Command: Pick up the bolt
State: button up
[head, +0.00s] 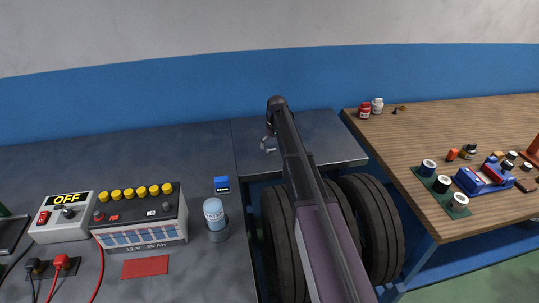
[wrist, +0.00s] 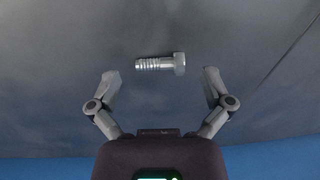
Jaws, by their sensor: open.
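A silver bolt (wrist: 160,64) with a threaded shank and a hex head lies on the dark grey bench top in the wrist view. Its head points right and its threaded end points left. My gripper (wrist: 160,78) is open, with one finger at each side of the picture and the bolt just beyond the line between the fingertips. The fingers do not visibly touch the bolt. In the head view my gripper (head: 267,144) is over the grey bench behind my arm, and I cannot make out the bolt there.
The grey bench (head: 325,140) is mostly bare around my gripper. A small blue box (head: 221,184), a bottle (head: 214,212) and a battery (head: 140,222) stand to the left. Black tyres (head: 372,225) are below the bench edge. A wooden table (head: 415,150) with jars and parts is at the right.

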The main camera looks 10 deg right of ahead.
jog(key=shift+f, duration=0.4)
dwell(0.3)
jog(key=c, duration=1.1)
